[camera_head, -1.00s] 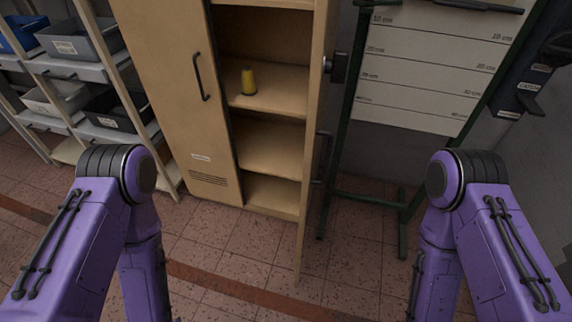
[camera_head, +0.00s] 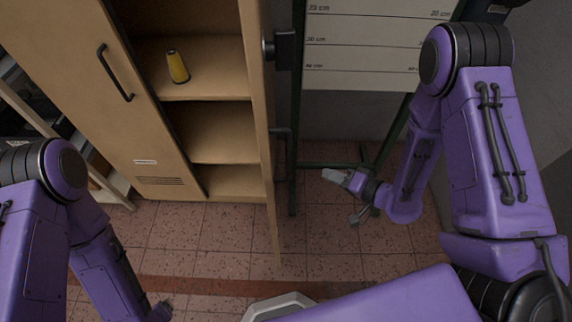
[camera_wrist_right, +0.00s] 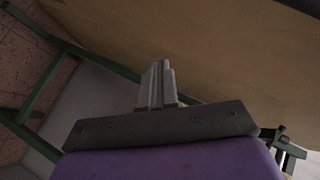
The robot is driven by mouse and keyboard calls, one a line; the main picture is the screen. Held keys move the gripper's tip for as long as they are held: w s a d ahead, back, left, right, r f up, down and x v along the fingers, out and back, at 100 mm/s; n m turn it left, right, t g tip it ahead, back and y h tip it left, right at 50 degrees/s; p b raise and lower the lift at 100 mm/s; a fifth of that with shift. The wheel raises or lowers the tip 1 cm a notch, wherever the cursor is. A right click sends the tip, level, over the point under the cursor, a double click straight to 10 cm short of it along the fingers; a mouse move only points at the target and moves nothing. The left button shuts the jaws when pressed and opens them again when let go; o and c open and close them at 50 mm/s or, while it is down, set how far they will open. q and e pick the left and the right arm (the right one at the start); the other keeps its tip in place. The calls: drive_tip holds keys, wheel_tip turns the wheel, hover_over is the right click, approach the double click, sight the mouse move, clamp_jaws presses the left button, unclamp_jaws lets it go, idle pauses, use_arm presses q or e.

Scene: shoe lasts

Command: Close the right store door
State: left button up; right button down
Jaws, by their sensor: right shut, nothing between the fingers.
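The tan store cabinet's right door (camera_head: 262,120) stands open, seen almost edge-on, and sticks out toward me. Its dark handle (camera_head: 285,150) is on the outer, right-hand side. My right gripper (camera_head: 335,175) is shut and empty, right of the door and apart from its handle. In the right wrist view, the closed fingers (camera_wrist_right: 160,85) point toward a broad tan surface (camera_wrist_right: 230,50) that looks like the door's outer face. My left gripper (camera_head: 160,309) barely shows at the bottom edge, and its jaws cannot be made out.
The left door (camera_head: 75,80) is closed, with its own handle (camera_head: 113,72). A yellow cone-shaped spool (camera_head: 178,67) stands on an inner shelf (camera_head: 205,85). A green-framed measuring board (camera_head: 360,50) stands behind, right of the open door. The tiled floor (camera_head: 220,235) before the cabinet is clear.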

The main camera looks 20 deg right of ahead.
sight(287, 167)
drive_tip(key=s+r+n+g+y, duration=0.45)
drive_tip(key=r+g+y, duration=0.45)
drive_tip(key=r, duration=0.5)
drive_tip(key=shift+t+y, duration=0.5)
drive_tip(key=shift+y, duration=0.1)
drive_tip(key=a+p, duration=0.1)
drive_tip(key=a, duration=0.3)
drive_tip(key=w+a+p, duration=0.1)
drive_tip(key=a, duration=0.4)
drive_tip(key=w+a, duration=0.1)
drive_tip(key=a, duration=0.3)
drive_tip(key=shift+a+f+p, duration=0.25)
drive_tip(key=shift+f+p, duration=0.1)
drive_tip(key=shift+p, duration=0.05)
